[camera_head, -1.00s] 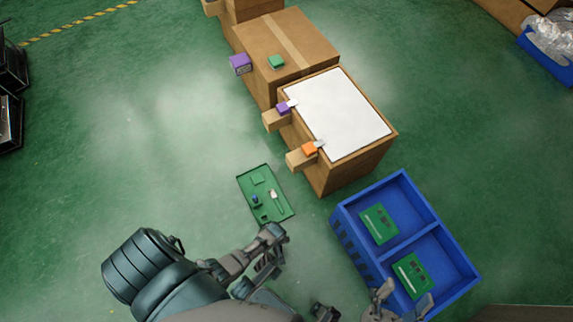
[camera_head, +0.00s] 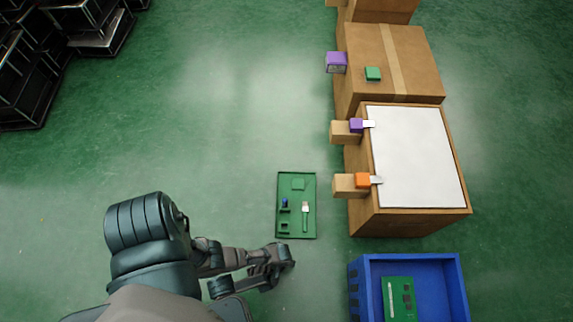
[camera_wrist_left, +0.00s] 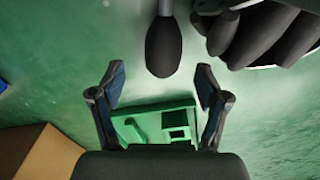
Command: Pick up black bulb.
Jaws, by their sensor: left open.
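A green tray (camera_head: 311,232) lies on the floor in the head view. On it are a small dark blue piece (camera_head: 284,203) and a white-ended piece (camera_head: 305,208); I cannot tell whether either is the black bulb. My left gripper (camera_head: 287,257) is near the tray's lower left corner, apart from it. In the left wrist view my left gripper (camera_wrist_left: 160,82) is open and empty, with part of a green surface (camera_wrist_left: 150,112) beyond its fingers. A dark bulb-shaped end on a grey stem shows above; it may be my own leg. My right gripper is out of view.
A wooden box with a white top (camera_head: 415,155) stands right of the tray, with purple (camera_head: 356,125) and orange (camera_head: 362,180) blocks at its levers. A blue crate (camera_head: 361,285) holding a green board (camera_head: 399,297) is lower right. Dark racks (camera_head: 35,80) stand upper left. Floor left of the tray is clear.

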